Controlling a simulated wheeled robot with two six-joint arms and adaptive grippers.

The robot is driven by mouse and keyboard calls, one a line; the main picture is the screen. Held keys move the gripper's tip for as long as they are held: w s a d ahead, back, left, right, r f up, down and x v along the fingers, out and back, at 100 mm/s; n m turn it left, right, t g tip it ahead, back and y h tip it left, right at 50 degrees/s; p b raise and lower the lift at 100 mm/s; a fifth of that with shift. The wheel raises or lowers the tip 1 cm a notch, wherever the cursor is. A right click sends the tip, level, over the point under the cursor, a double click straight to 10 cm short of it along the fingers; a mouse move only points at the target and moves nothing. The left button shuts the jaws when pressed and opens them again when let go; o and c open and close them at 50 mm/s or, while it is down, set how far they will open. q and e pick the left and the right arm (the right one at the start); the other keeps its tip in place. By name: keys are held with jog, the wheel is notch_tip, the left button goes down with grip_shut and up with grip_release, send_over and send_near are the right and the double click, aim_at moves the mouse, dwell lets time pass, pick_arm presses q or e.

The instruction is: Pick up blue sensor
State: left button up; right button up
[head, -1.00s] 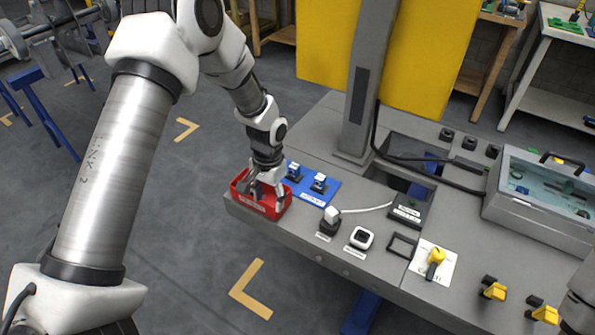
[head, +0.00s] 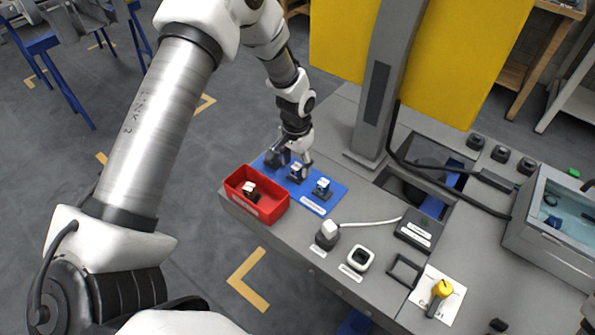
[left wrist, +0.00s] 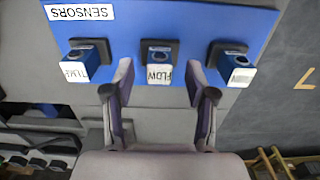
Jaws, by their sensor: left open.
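A blue mat (head: 336,195) labelled SENSORS lies on the bench. Three small sensors with blue bodies, white label faces and dark bases stand on it in a row in the left wrist view: one at left (left wrist: 84,61), a middle one marked FLOW (left wrist: 159,64) and one at right (left wrist: 232,64). My right gripper is out of view.
A red bin (head: 240,207) left of the mat holds a small dark item with a white top (head: 249,190). A corded block (head: 327,235), a white square part (head: 358,257) and a black frame (head: 404,270) stand to the right. A grey post (head: 378,110) rises behind.

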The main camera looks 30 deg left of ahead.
pick_arm(q)
jog(key=shift+w+f, duration=0.1)
jog(key=shift+f, duration=0.75)
jog(key=shift+r, duration=0.15)
jog(key=shift+c, duration=0.7)
grip_shut()
jog(key=shift+r, duration=0.1)
